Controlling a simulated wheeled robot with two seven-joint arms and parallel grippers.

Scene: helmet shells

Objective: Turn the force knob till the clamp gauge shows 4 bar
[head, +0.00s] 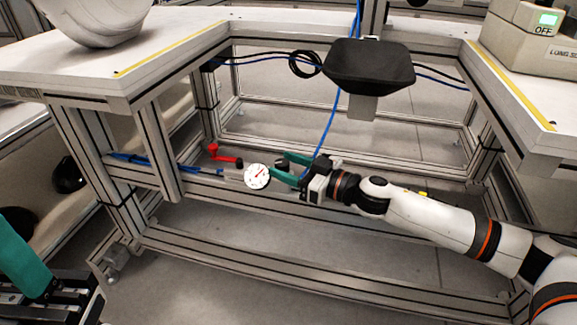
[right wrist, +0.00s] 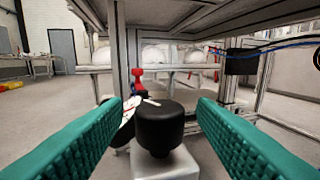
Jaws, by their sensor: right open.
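The clamp gauge (head: 257,176) is a round white dial with a red needle pointing to the upper right; its numbers are too small to read. It sits on the lower rail of the frame. The force knob (right wrist: 160,125) is a black rounded cylinder on a pale block, with the gauge (right wrist: 126,122) partly hidden behind it. My right gripper (head: 279,164) is open, its green fingers pointing at the knob. In the right wrist view the knob stands between the fingers, with a gap on either side. My left gripper (head: 42,284) shows only partly at the lower left.
A red lever (head: 225,154) stands left of the gauge, beyond the knob. Aluminium posts and rails (head: 300,262) surround the spot. A black tray (head: 369,66) hangs above. Blue and black cables run nearby. A white shell (head: 97,22) lies on the left table.

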